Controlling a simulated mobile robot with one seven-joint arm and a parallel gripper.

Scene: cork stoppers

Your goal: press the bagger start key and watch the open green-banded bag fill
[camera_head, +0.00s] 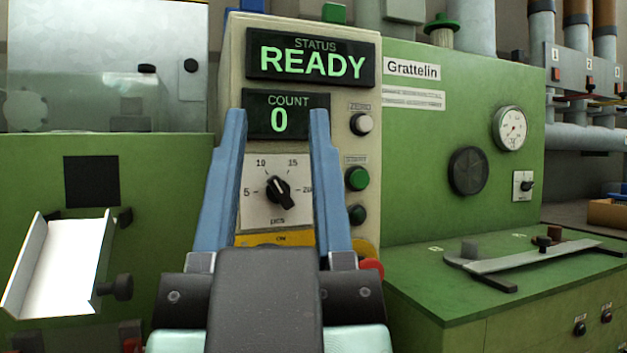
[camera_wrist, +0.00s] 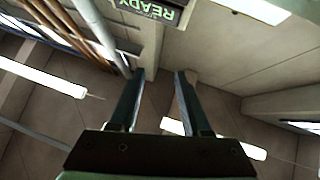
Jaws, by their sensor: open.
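The bagger's beige control panel (camera_head: 366,78) stands in the middle of the head view. Its status display (camera_head: 312,60) reads READY and its count display (camera_head: 286,116) reads 0. A rotary dial (camera_head: 278,189) marked pcs sits below. No green-banded bag is visible.
A white chute (camera_head: 55,265) juts out at the left. A red knob (camera_head: 371,268) is partly behind my gripper. A green machine (camera_head: 450,120) with a gauge (camera_head: 510,128) and a metal lever arm (camera_head: 540,257) stands at the right. Pipes (camera_head: 580,60) are at the back right.

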